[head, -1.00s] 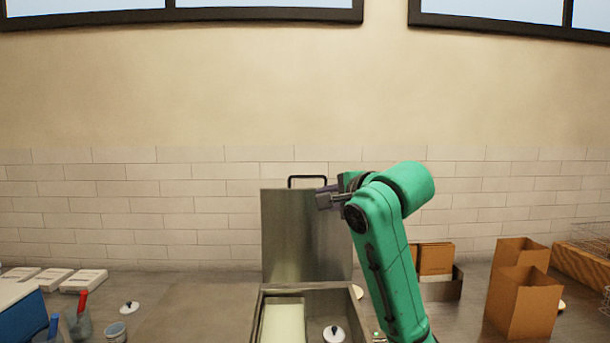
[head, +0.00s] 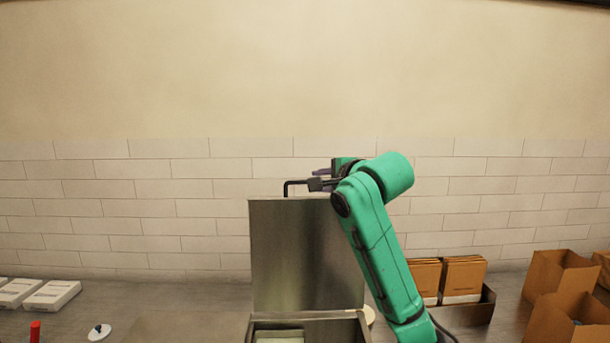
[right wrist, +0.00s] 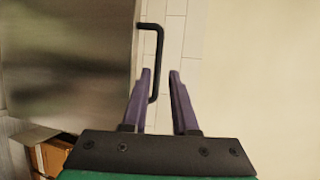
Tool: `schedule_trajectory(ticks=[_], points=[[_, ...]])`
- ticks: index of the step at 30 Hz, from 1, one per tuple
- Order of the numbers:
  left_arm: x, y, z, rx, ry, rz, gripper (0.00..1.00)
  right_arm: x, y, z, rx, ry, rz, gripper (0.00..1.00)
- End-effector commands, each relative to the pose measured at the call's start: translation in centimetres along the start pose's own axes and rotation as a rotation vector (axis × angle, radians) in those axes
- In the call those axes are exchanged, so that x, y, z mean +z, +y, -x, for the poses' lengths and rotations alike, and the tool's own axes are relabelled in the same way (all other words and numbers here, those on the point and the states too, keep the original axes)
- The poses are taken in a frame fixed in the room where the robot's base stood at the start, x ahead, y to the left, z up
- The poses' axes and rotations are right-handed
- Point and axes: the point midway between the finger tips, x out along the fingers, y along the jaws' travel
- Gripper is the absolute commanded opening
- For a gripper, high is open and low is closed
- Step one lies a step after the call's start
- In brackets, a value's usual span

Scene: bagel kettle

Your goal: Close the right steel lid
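The steel lid (head: 305,255) stands open and upright at the back of a steel basin (head: 310,322), with a black bar handle (head: 287,186) on its top edge. My right gripper (head: 314,179) is at the lid's top edge, close to the right part of the handle. In the right wrist view the lid (right wrist: 70,50) fills the left side, and the handle (right wrist: 158,60) reaches down between the two fingers of the open gripper (right wrist: 160,80). The fingers stand apart, with a gap on the right of the handle. My left gripper is not in view.
Brown paper bags (head: 562,300) stand at the right, beside a holder with brown packets (head: 462,278). White boxes (head: 50,296) and a small white lid with a dark knob (head: 99,332) lie at the left. A tiled wall (head: 180,205) rises behind the lid.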

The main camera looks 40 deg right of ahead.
Motion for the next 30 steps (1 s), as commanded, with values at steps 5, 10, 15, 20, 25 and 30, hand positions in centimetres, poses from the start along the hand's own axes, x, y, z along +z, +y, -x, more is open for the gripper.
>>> schedule_trajectory(ticks=[5, 10, 15, 20, 25, 30], points=[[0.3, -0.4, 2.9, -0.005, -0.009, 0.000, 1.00, 0.0, -0.5, -4.7, 0.009, 0.001, -0.001, 0.27], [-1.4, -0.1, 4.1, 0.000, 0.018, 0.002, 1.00, 0.0, -0.3, -7.7, 0.005, 0.000, -0.001, 0.27], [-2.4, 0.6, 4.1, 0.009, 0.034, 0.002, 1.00, 0.0, 0.0, -8.5, 0.002, -0.001, 0.000, 0.27], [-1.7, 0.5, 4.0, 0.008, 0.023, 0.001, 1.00, 0.0, 0.1, -8.5, 0.002, -0.001, 0.000, 0.23], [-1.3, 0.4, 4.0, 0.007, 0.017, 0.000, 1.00, 0.0, 0.1, -8.5, 0.002, 0.000, 0.000, 0.00], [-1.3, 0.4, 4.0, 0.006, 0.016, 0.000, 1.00, 0.0, 0.1, -8.5, 0.004, 0.000, 0.000, 0.00]])
